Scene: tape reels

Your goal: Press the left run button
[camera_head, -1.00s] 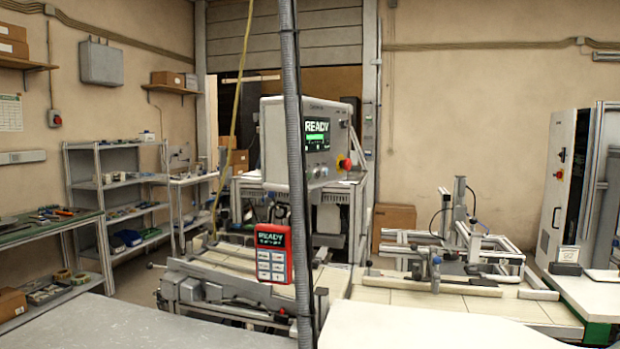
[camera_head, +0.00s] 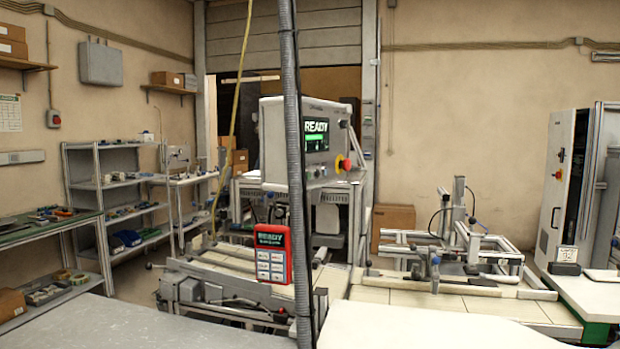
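A red hand-held panel (camera_head: 272,253) with a screen reading READY and several pale buttons hangs in front of the machine, left of a grey corrugated hose. A grey control box (camera_head: 275,145) stands behind it. Its screen (camera_head: 315,134) also reads READY, and a red emergency knob (camera_head: 346,164) sits on its right side. Small controls below the box's screen are too small to tell apart. I cannot make out which control is the left run button. Neither of my grippers is in view.
The grey hose (camera_head: 294,100) runs vertically through the middle, in front of the control box. A pale worktop (camera_head: 430,328) and a grey one (camera_head: 130,322) fill the foreground and look clear. A conveyor with a metal frame (camera_head: 455,252) stands at right, shelves (camera_head: 118,179) at left.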

